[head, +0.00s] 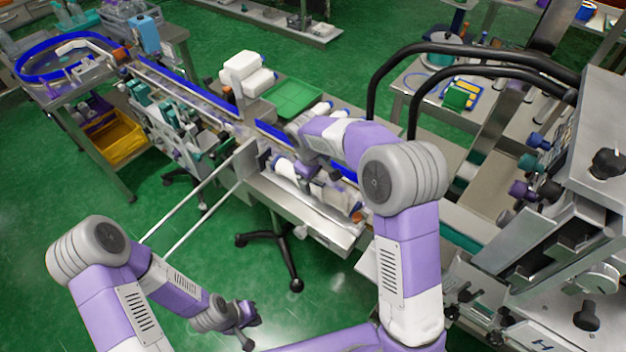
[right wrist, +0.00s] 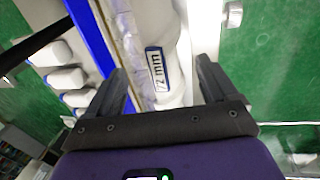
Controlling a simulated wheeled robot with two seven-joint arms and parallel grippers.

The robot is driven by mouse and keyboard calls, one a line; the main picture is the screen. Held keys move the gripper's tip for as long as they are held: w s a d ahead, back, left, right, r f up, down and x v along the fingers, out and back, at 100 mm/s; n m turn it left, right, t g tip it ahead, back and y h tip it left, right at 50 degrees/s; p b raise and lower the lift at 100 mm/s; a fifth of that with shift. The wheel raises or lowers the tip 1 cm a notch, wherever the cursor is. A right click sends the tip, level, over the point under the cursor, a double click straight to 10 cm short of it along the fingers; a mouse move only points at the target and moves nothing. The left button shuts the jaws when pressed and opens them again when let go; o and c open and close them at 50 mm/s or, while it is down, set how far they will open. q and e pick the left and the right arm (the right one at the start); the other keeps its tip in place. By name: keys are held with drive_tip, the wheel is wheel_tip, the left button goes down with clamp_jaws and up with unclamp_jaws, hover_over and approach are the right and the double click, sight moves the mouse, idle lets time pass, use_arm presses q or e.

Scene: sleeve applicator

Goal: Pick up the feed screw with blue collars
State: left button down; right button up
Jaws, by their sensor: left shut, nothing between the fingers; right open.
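In the right wrist view a pale, rounded, lengthwise piece with a blue-edged "72 mm" label (right wrist: 157,68) lies between the fingers of my right gripper (right wrist: 162,78). It appears to be a feed screw, but I cannot make out its collars. My right gripper is open, one finger on either side of it; I cannot tell whether they touch it. In the head view my right gripper (head: 308,168) is low over the conveyor machine, and my arm partly hides what lies there. My left gripper (head: 247,328) is shut and empty over the floor, away from the machine.
The conveyor (head: 185,92) with blue rails runs back to a round blue-rimmed feeder table (head: 28,70). A green tray (head: 293,97) and a white box unit (head: 241,72) stand behind my right gripper. Black curved bars (head: 374,95) and a metal machine (head: 600,125) stand at the right.

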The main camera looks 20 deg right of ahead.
sight(315, 182)
drive_tip(key=f, duration=0.2)
drive_tip(key=w+f, duration=0.1)
drive_tip(key=f, duration=0.2)
drive_tip(key=shift+w+d+f+b, duration=0.1)
drive_tip(key=shift+w+f+b, duration=0.05)
drive_tip(key=shift+f+b, duration=0.15)
drive_tip(key=shift+r, duration=0.1)
drive_tip(key=shift+c, duration=0.3)
drive_tip(key=shift+w, duration=0.1)
clamp_jaws()
